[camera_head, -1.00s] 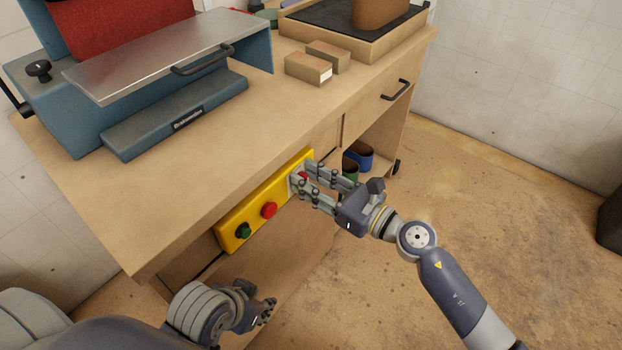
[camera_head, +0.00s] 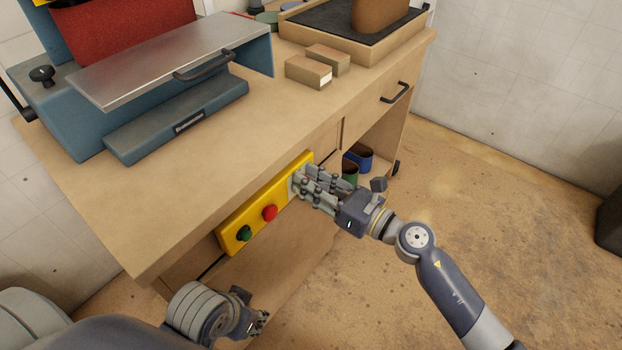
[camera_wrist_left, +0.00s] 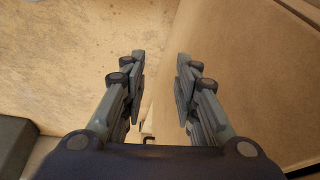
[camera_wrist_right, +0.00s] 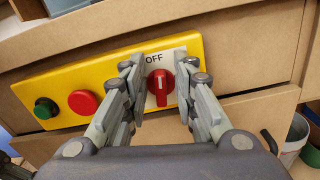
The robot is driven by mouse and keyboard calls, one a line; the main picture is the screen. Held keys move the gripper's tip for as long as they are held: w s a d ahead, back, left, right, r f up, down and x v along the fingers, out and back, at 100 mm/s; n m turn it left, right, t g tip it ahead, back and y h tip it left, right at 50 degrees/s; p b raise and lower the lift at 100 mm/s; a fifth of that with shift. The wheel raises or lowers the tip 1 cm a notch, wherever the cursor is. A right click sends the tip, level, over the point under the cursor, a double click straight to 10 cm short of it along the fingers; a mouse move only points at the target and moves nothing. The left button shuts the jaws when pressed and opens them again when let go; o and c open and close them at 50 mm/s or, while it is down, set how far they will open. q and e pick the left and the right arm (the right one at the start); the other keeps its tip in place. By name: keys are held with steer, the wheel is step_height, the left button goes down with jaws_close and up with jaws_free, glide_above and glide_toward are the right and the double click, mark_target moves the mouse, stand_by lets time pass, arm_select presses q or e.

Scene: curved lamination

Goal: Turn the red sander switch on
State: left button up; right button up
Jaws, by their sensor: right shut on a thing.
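The red sander switch (camera_wrist_right: 160,84) is a rotary knob on a white plate marked OFF, at the right end of the yellow panel (camera_wrist_right: 60,75). In the head view my right gripper (camera_head: 300,184) hides the knob at the right end of the yellow panel (camera_head: 240,212). My left gripper (camera_wrist_left: 159,75) is open and empty; in the head view it hangs low beside the bench front (camera_head: 258,318).
A green button (camera_head: 244,233) and a red button (camera_head: 269,213) sit left of the switch on the panel. A blue sander (camera_head: 180,115) and wooden blocks (camera_head: 308,71) stand on the bench.

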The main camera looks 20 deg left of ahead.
steer(key=m+p, duration=0.1)
steer(key=m, duration=0.1)
steer(key=m+p, duration=0.2)
steer(key=m, duration=0.1)
steer(key=w+m+p, duration=0.1)
steer(key=m, duration=0.2)
steer(key=shift+d+f, duration=0.15)
steer(key=shift+d, duration=0.05)
arm_select(q)
steer(key=s+f+g+p, duration=0.1)
steer(key=s+f+p, duration=0.2)
steer(key=f, duration=1.8)
steer(key=shift+s+f+p, duration=0.2)
steer(key=shift+p, duration=0.25)
arm_select(e)
steer(key=shift+w+f+m, duration=0.1)
steer(key=shift+f+m, duration=0.1)
steer(key=shift+m, duration=1.15)
steer(key=shift+f+m, duration=0.2)
steer(key=shift+m, duration=1.2)
steer(key=shift+w+f+m, duration=0.1)
steer(key=shift+f+m, duration=0.1)
steer(key=shift+m, duration=1.15)
arm_select(q)
steer(key=shift+a, duration=0.1)
arm_select(e)
steer(key=o, duration=0.7)
steer(key=shift+s+d, duration=0.1)
steer(key=shift+d, duration=0.05)
